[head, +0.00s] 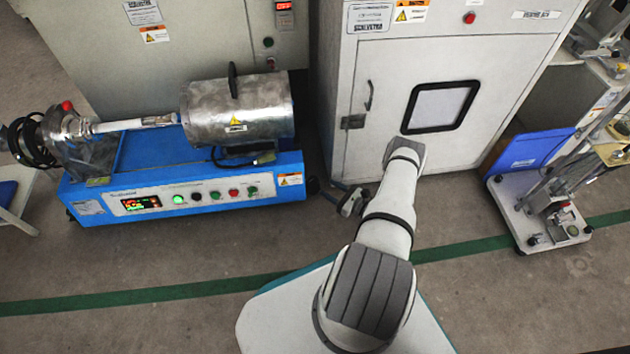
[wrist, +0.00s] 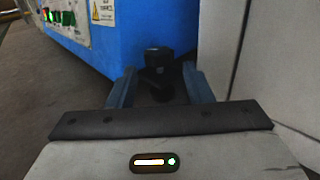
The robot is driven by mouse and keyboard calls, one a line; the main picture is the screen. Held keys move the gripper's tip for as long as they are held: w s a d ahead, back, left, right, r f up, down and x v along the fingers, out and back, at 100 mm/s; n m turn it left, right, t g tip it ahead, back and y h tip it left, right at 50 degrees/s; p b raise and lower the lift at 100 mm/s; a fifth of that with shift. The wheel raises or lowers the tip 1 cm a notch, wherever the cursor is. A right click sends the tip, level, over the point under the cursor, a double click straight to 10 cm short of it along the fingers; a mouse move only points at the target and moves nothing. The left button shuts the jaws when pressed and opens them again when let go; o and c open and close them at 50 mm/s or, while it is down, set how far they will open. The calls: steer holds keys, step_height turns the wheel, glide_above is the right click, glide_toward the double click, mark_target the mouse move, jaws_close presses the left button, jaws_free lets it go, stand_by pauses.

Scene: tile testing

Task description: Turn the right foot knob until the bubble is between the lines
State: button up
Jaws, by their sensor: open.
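My gripper (wrist: 160,88) is open, its two bluish fingers apart with nothing clasped between them. In the head view my gripper (head: 340,188) is low, beside the right end of the blue machine and partly hidden by my arm. A dark knob-like part (wrist: 158,58) shows just beyond and between the fingertips in the wrist view, close to the blue machine's corner. It looks like the foot knob; whether the fingers reach around it I cannot tell. No bubble or level lines can be made out in either view.
The blue machine (head: 180,195) with a metal cylinder stands left. A grey cabinet (head: 370,70) with a small window stands right of my gripper, leaving a narrow gap. A white-based stand (head: 545,200) is at far right. The floor in front is clear, with a green line.

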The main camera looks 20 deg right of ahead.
mark_target(317, 183)
steer(key=b+x, duration=0.1)
steer(key=x, duration=0.4)
steer(key=shift+w+a, duration=0.3)
steer(key=shift+c, duration=0.6)
steer(key=c, duration=0.6)
steer(key=shift+a, duration=0.1)
